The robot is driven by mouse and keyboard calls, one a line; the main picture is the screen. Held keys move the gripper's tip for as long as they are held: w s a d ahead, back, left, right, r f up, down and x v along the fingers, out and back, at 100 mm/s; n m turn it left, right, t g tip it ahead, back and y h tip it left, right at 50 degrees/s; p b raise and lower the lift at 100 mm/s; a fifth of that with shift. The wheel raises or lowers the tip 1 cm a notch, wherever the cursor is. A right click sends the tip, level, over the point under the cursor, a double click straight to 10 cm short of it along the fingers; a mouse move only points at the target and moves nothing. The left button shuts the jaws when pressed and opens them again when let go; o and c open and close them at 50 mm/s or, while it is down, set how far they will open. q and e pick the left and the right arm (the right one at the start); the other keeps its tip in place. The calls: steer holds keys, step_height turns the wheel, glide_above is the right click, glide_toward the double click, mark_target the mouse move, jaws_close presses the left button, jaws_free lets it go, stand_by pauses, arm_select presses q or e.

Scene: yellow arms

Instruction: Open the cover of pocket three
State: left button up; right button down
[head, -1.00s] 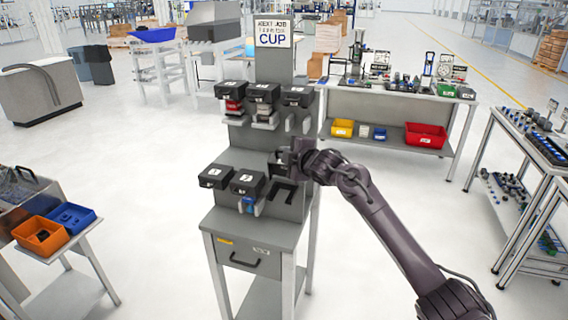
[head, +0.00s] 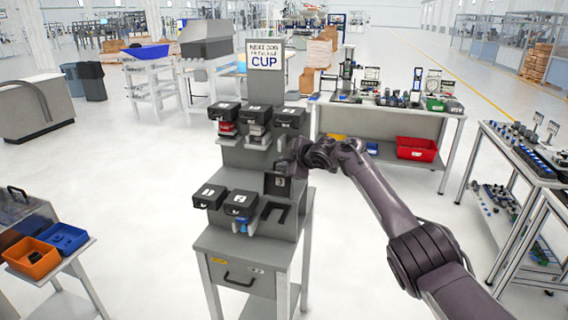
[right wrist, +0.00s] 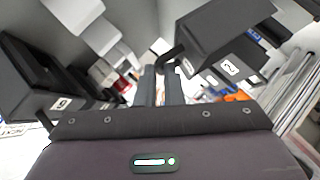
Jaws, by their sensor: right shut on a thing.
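The grey stand (head: 250,160) carries two rows of black pocket covers. In the lower row, the covers of pocket one (head: 209,196) and pocket two (head: 239,203) lie closed. At the right end, the cover of pocket three (head: 279,184) stands tipped up, its label facing forward, above the open black U-shaped pocket frame (head: 273,213). My right gripper (head: 288,165) is shut at this cover's upper edge. In the right wrist view the narrow fingers (right wrist: 163,85) are close together beside a dark handle; their exact contact is hard to see. My left gripper is out of view.
Upper-row covers (head: 256,114) sit close above my right gripper. A drawer (head: 240,277) is below the stand's top. A workbench (head: 385,120) with a red bin (head: 416,149) stands behind right. Open floor lies left of the stand.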

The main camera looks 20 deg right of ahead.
steer(key=shift+w+d+r, duration=0.15)
steer(key=shift+r, duration=0.3)
steer(key=shift+w+d+r, duration=0.1)
steer(key=shift+w+r, duration=0.05)
steer(key=shift+r, duration=0.25)
steer(key=c, duration=1.5)
jaws_free()
steer(key=shift+w+f, duration=0.15)
steer(key=shift+c, duration=0.2)
steer(key=shift+f, duration=0.15)
steer(key=shift+f, duration=0.3)
steer(key=shift+b+v, duration=0.55)
steer(key=shift+v, duration=0.25)
steer(key=b+v, duration=0.2)
steer(key=v, duration=0.4)
